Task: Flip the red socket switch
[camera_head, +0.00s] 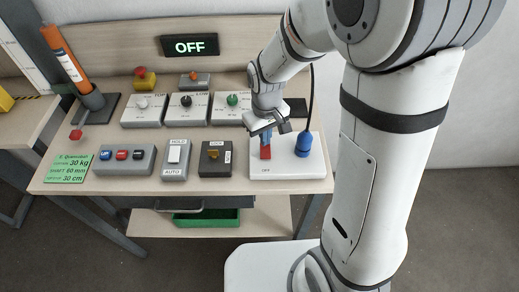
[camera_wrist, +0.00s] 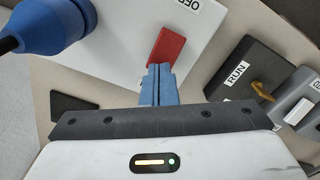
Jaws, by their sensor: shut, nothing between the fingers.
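The red socket switch (camera_head: 265,154) is a small red rocker on a white socket panel (camera_head: 287,170) at the right of the bench. It also shows as a red block in the wrist view (camera_wrist: 167,47), near an "OFF" label. My gripper (camera_head: 265,138) is shut and empty, with its blue fingers pointing down at the switch. In the wrist view the fingertips (camera_wrist: 159,68) are at the near edge of the red switch. I cannot tell whether they touch it. A blue plug (camera_head: 303,145) with a black cable sits in the panel right of the switch.
A box with a yellow key switch (camera_head: 214,158) stands left of the panel, near a HOLD/AUTO switch box (camera_head: 176,160). Three knob boxes stand behind. A display (camera_head: 189,45) reads OFF. A green tray (camera_head: 206,218) sits below the bench.

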